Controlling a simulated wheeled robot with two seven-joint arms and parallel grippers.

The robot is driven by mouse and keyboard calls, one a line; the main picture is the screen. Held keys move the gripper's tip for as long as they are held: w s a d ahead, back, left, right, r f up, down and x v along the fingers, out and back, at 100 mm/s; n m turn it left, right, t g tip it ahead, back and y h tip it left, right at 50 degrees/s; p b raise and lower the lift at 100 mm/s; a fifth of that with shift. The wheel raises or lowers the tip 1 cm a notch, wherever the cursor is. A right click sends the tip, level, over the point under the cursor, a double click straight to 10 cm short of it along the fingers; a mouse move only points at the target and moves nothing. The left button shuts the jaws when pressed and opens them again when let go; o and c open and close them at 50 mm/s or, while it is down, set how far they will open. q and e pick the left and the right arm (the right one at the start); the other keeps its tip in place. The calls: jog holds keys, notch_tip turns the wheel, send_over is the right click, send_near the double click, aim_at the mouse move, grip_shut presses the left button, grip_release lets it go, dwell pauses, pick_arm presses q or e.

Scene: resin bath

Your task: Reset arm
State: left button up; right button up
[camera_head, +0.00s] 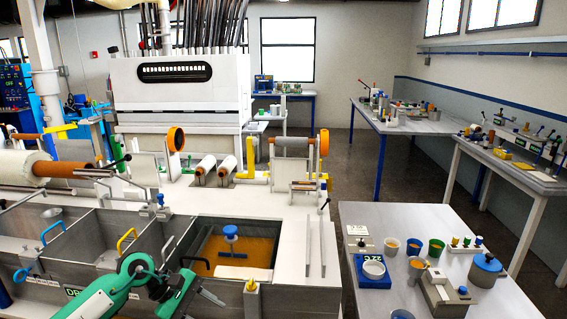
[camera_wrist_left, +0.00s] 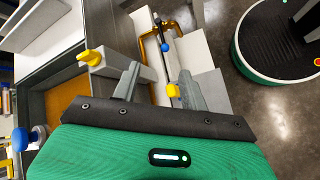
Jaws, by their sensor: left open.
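My left arm comes in at the bottom left of the head view. My left gripper (camera_head: 198,288) is over the front of the steel bath unit, left of the amber resin bath (camera_head: 245,248). In the left wrist view the two fingers of the gripper (camera_wrist_left: 158,90) stand apart with nothing held between them. A yellow knob (camera_wrist_left: 90,56) shows beside the left finger, and another yellow knob (camera_wrist_left: 173,90) shows between the fingers, beyond or below them. My right gripper is in neither view.
A blue-handled piece (camera_head: 230,233) stands in the resin bath. Steel basins (camera_head: 92,238) with blue and yellow handles lie to the left.

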pick_arm(q)
jog(key=s+d+r+n+t+h, duration=0.3)
jog(key=d+r+n+t+h, duration=0.7)
jog(key=n, duration=0.7)
jog(key=a+f+n+t+y, duration=0.4)
jog(key=n+y, duration=0.4)
jog(key=n, duration=0.5)
jog(key=a+f+n+t+y, duration=0.2)
jog(key=a+n+t+y, duration=0.45)
jog(key=n, duration=0.55)
jog(key=s+a+f+n+g+y, duration=0.5)
jog(key=s+f+n+g+y, duration=0.1)
jog(key=s+f+n+g, duration=0.3)
jog(key=s+f+n+g+h, duration=0.1)
jog(key=s+f+n+g, duration=0.35)
jog(key=s, duration=0.55)
jog(key=s+f+n+g+h, duration=0.1)
jog(key=s+f+n+g, duration=0.4)
jog(key=s, duration=0.4)
notch_tip(320, 180, down, 32)
jog(key=m, duration=0.1)
jog(key=s+a+f+g, duration=0.1)
jog(key=s+a+f, duration=0.1)
jog(key=s+f, duration=1.7)
jog(key=shift+s+a+f+g+y, duration=0.3)
jog(key=shift+s+a+f+y, duration=0.05)
jog(key=shift+a+f, duration=0.1)
